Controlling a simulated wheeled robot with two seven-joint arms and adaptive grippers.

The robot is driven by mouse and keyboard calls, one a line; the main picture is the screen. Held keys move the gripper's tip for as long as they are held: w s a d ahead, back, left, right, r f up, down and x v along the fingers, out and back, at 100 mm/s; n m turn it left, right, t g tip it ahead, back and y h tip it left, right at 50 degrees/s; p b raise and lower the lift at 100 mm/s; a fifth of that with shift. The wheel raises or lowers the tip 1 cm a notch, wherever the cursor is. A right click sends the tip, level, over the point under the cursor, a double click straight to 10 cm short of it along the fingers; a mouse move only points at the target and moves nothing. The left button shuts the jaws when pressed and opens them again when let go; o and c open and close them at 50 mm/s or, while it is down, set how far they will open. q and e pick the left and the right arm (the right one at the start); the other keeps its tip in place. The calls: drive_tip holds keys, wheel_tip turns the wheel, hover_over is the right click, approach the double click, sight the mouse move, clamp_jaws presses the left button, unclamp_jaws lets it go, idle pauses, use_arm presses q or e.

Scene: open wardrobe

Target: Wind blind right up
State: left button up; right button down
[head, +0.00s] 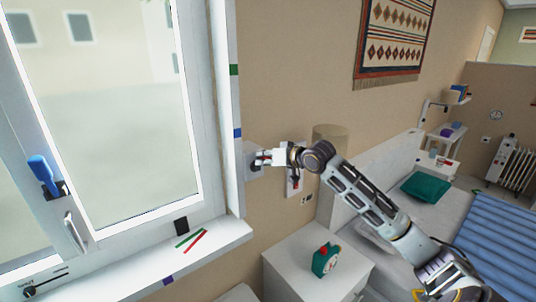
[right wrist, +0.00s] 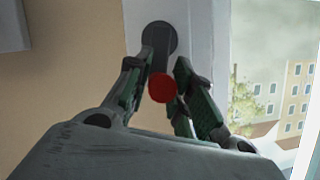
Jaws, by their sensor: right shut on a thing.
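The crank (right wrist: 163,42) is in the right wrist view, with a dark round hub on a pale mount, a short dark arm and a red knob (right wrist: 162,88). The arm hangs down from the hub. My right gripper (head: 263,158) is at the wall just right of the window frame in the head view, shut on the red knob, with a finger on each side. It hides most of the crank in the head view. The window (head: 110,100) shows clear glass; no blind cloth is visible in either view. My left gripper is not in view.
A white plate with a dark and red fitting (head: 293,184) is on the wall beside my gripper. Below are a bedside cabinet (head: 305,254) with a green clock (head: 325,259), and a window sill (head: 140,262) with coloured sticks. A bed (head: 455,215) stands at right.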

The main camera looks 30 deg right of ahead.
drive_tip(key=shift+a+n+p, duration=0.4)
drive_tip(key=shift+n, duration=0.1)
drive_tip(key=shift+a+h, duration=0.1)
drive_tip(key=shift+h, duration=0.2)
drive_tip(key=shift+s+f, duration=0.1)
drive_tip(key=shift+f, duration=0.05)
drive_tip(key=c, duration=1.3)
unclamp_jaws()
drive_tip(key=shift+o, duration=0.2)
drive_tip(key=shift+s+r, duration=0.35)
drive_tip(key=shift+s, duration=0.25)
drive_tip(key=v, duration=1)
drive_tip(key=shift+s, duration=0.3)
drive_tip(key=shift+r, duration=0.1)
